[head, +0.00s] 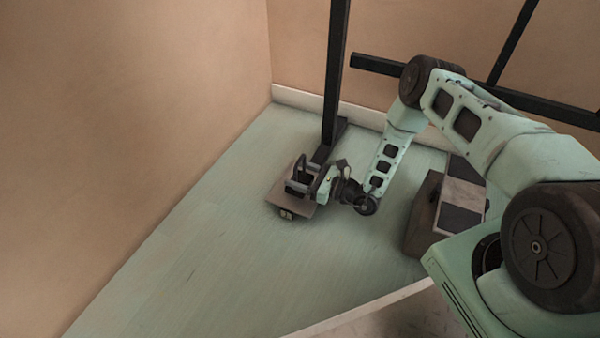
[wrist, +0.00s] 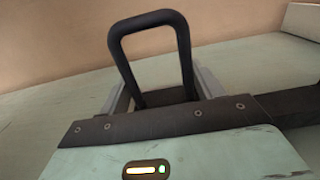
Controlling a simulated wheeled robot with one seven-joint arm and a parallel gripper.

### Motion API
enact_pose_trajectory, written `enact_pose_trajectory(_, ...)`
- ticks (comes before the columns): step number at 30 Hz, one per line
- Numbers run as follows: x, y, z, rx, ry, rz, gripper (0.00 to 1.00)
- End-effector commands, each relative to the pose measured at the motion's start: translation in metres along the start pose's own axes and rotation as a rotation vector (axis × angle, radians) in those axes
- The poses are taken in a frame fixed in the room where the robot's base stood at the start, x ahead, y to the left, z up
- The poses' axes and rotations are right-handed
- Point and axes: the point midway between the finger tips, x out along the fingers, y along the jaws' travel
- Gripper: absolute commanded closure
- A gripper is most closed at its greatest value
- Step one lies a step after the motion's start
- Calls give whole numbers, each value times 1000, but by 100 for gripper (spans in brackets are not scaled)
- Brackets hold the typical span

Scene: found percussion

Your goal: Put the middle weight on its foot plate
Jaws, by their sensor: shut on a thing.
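The weight (head: 298,184) is a small dark block with a looped handle, at the far left end of my arm in the head view. My gripper (head: 308,178) is shut on it. In the wrist view the black loop handle (wrist: 150,20) stands up between the two grey fingers, and the weight's body is hidden behind my gripper's housing. A brownish flat plate (head: 275,196), apparently the foot plate, shows under and around the weight. I cannot tell whether the weight touches it.
A black upright post (head: 335,70) rises just behind the plate from a dark floor foot (head: 325,148). A brown box (head: 422,215) with dark and pale panels stands to the right. A tan wall (head: 130,110) is at left. The pale green floor (head: 230,270) in front is clear.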

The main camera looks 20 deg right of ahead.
Motion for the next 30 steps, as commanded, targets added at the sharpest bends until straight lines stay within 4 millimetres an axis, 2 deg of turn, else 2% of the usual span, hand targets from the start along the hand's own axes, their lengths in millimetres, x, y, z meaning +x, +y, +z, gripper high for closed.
enact_pose_trajectory(10,1,-1,0,-1,-7,-1,93)
enact_pose_trajectory(11,0,0,-2,0,-2,0,32)
enact_pose_trajectory(13,0,0,-1,0,-2,0,13)
enact_pose_trajectory(23,0,0,3,-1,-1,1,13)
enact_pose_trajectory(26,-10,-1,4,1,1,-2,13)
enact_pose_trajectory(30,-34,-1,7,2,0,-5,13)
